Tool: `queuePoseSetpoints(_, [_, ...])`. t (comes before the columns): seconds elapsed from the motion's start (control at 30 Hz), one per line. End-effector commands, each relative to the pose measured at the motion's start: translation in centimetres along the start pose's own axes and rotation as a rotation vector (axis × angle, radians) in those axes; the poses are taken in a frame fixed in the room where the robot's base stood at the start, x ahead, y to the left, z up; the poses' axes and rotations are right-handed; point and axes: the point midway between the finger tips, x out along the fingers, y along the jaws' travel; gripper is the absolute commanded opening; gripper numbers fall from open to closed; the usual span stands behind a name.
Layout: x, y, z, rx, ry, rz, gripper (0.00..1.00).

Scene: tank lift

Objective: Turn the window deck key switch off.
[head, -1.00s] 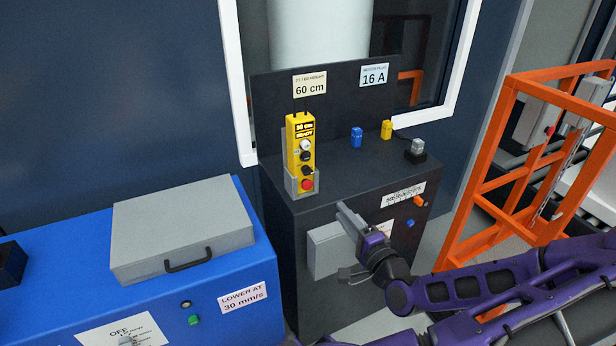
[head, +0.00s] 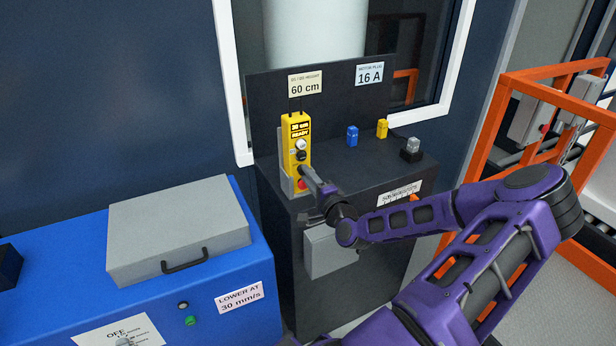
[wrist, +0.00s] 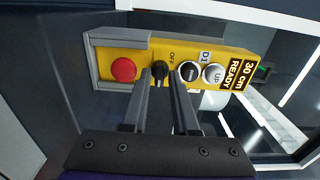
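The yellow pendant (head: 290,150) stands upright in a grey holder on the dark cabinet. In the wrist view, the pendant (wrist: 212,47) shows a black key switch (wrist: 160,68) beside the word OFF, between a red button (wrist: 123,69) and a black button (wrist: 189,71). A white UP button (wrist: 213,74) and a display (wrist: 241,74) reading "30 cm READY" follow. My gripper (wrist: 159,76) has its two fingers parted, one on each side of the key switch. I cannot tell whether they touch it. In the head view, my gripper (head: 309,173) covers the key switch.
Blue (head: 352,135) and yellow (head: 382,128) blocks and a grey-topped item (head: 411,148) stand on the cabinet (head: 345,180), right of the pendant. A blue console (head: 60,250) with a grey case (head: 178,228) is at left. An orange frame (head: 490,125) is at right.

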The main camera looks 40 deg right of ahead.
Motion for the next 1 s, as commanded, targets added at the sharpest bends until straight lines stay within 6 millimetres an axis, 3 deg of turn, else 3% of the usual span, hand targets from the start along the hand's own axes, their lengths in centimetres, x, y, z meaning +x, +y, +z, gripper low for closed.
queuePoseSetpoints(0.3, [0.26,0.03,0.0,0.0,0.0,0.001,0.26])
queuePoseSetpoints(0.47, [0.24,0.03,0.0,0.0,0.0,0.001,0.0])
queuePoseSetpoints(1.0, [0.22,0.14,0.02,-0.052,-0.001,0.002,0.0])
